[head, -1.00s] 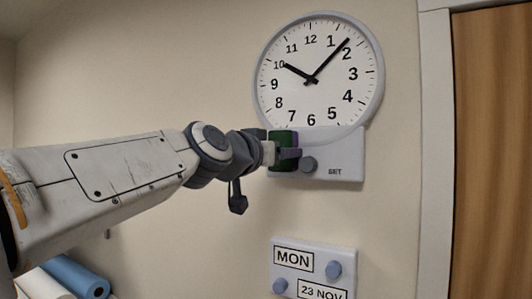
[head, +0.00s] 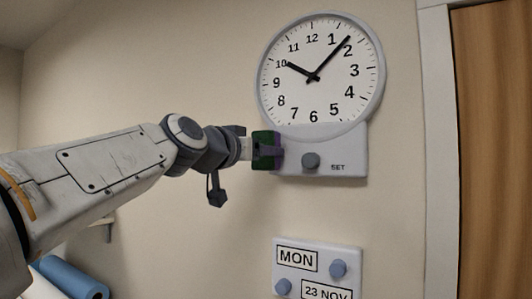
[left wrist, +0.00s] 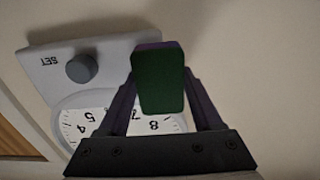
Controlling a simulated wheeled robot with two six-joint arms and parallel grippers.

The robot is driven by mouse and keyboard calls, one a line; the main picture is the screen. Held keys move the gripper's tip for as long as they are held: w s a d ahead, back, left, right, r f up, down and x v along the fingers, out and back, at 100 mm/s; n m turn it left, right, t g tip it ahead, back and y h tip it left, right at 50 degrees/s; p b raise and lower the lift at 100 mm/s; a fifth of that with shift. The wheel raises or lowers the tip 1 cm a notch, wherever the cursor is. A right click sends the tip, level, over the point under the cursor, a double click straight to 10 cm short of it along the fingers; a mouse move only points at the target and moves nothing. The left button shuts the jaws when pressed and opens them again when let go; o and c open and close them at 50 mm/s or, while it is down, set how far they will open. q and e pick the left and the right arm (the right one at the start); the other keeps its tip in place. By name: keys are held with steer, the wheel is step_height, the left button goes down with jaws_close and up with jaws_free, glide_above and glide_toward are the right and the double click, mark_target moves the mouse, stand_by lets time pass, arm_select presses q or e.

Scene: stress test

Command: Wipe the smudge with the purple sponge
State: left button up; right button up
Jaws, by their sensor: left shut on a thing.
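My left gripper (head: 272,151) is shut on the sponge (head: 263,150), which shows as a dark green block with a little purple at its edge. In the left wrist view the sponge (left wrist: 159,82) sits between the two dark fingers, green face toward the camera, with a purple strip along its top edge. The sponge is at the left edge of the clock's SET panel (head: 345,150). I cannot tell whether it touches the panel or the wall. No smudge can be made out in either view. My right gripper is not in view.
The round wall clock (head: 325,95) is above the panel, which has a dark knob (head: 311,161). A date plate (head: 317,264) with blue knobs is lower on the wall. A wooden door (head: 495,150) is at right. Blue rolls (head: 70,280) are at lower left.

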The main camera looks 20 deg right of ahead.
arm_select(q)
steer(key=b+v, duration=0.1)
steer(key=v, duration=0.1)
steer(key=b+v, duration=0.1)
steer(key=v, duration=0.2)
steer(key=shift+s+r, duration=0.2)
steer(key=shift+s, duration=0.1)
steer(key=shift+s+b, duration=0.1)
steer(key=shift+b, duration=0.2)
steer(key=b+v, duration=0.1)
steer(key=v, duration=0.1)
steer(key=shift+s+a+b, duration=0.25)
steer(key=shift+a+b, duration=0.1)
